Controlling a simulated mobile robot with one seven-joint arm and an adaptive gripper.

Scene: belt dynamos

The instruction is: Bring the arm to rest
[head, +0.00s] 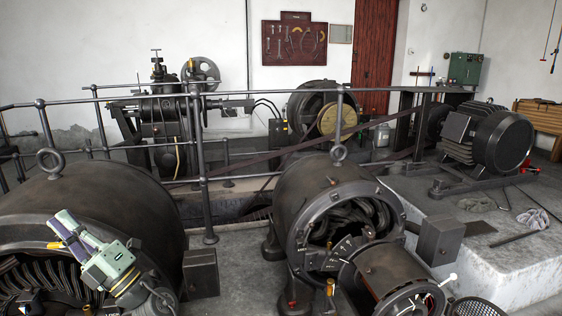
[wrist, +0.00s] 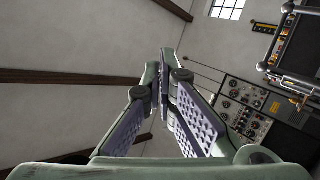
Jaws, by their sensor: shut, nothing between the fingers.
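My gripper (head: 61,229) shows at the lower left of the head view, in front of a large dark dynamo housing (head: 110,210). My green wrist and arm come up from the bottom edge there. In the wrist view my gripper (wrist: 168,75) points up toward the ceiling. Its two green fingers with purple ribbed pads meet at the tips, with nothing between them. The lower part of my arm is out of view.
A motor (head: 490,140) sits on a concrete plinth at the right. The wrist view shows a ceiling with dark beams (wrist: 80,77) and an instrument panel (wrist: 245,110).

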